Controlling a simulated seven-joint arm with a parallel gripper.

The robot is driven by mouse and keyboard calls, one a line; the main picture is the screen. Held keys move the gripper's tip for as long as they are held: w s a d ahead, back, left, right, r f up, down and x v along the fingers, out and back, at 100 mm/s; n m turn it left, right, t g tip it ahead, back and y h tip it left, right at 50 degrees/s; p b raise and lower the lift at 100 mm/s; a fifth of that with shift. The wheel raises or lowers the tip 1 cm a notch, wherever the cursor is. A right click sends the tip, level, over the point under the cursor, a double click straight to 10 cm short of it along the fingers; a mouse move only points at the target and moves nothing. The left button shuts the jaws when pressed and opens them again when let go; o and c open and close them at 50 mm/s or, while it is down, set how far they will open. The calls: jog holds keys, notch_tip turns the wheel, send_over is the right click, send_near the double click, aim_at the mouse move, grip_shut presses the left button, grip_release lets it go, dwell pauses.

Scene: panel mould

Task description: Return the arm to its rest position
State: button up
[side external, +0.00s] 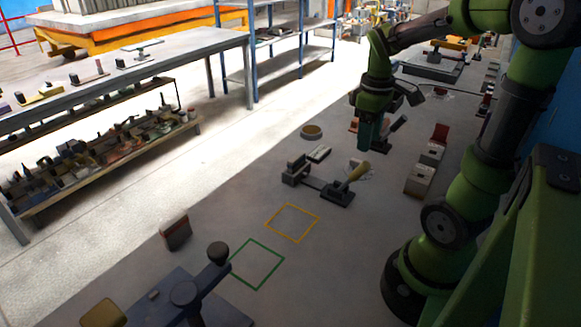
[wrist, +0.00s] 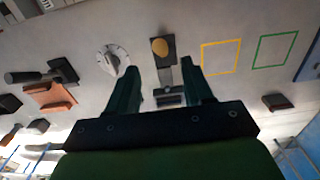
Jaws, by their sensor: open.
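My gripper (side external: 371,148) hangs pointing down over the far part of the work surface, above and apart from it. In the wrist view its two dark green fingers (wrist: 160,70) stand apart with nothing held between them. A dark fixture (side external: 335,194) with a tan knob (side external: 359,171) stands on the surface nearer the camera than my gripper. In the wrist view that knob (wrist: 160,47) shows beyond the fingertips, and part of the fixture shows between the fingers. A white dial (wrist: 113,60) lies beside it. The rest position is not marked in either view.
An orange square outline (side external: 292,222) and a green one (side external: 257,263) lie empty on the surface. A brown block (side external: 175,232) stands near its left edge. A workbench (side external: 130,65) stands across the aisle.

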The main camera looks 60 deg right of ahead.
dwell(0.3)
jog(key=shift+m, duration=0.3)
jog(key=shift+w+a+f+m, duration=0.2)
jog(key=shift+w+m, duration=0.1)
jog(key=shift+m, duration=0.3)
jog(key=a+r+m+t+y, duration=0.1)
jog(key=a+r+t, duration=0.2)
jog(key=a, duration=0.6)
jog(key=a+r+m+t+y, duration=0.1)
jog(key=a+r+t, duration=0.2)
jog(key=a, duration=0.7)
jog(key=shift+w+t, duration=0.45)
jog(key=shift+t, duration=0.15)
